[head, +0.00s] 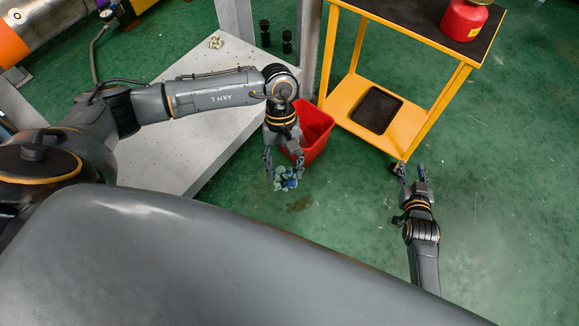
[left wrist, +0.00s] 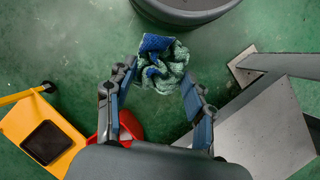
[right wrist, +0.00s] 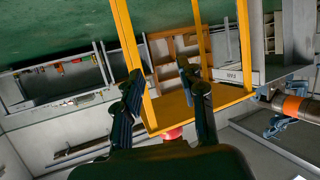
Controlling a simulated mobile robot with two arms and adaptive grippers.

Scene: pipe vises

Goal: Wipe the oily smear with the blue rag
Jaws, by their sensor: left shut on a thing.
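The blue rag (head: 286,182), crumpled with blue and pale green patches, is in the fingers of my left gripper (head: 282,165). In the left wrist view the rag (left wrist: 165,68) bunches out beyond the fingertips. The oily smear (head: 299,204) is a dark brownish patch on the green floor, just below and right of the rag in the head view; how high the rag is above the floor I cannot tell. My right gripper (head: 412,176) is open and empty, off to the right; its spread fingers also show in the right wrist view (right wrist: 158,78).
A red bin (head: 316,130) stands right behind my left gripper. A yellow cart (head: 345,100) with a black tray (head: 376,109) and a red can (head: 464,19) is behind and right. A grey platform (head: 180,165) lies at left. Floor around the smear is clear.

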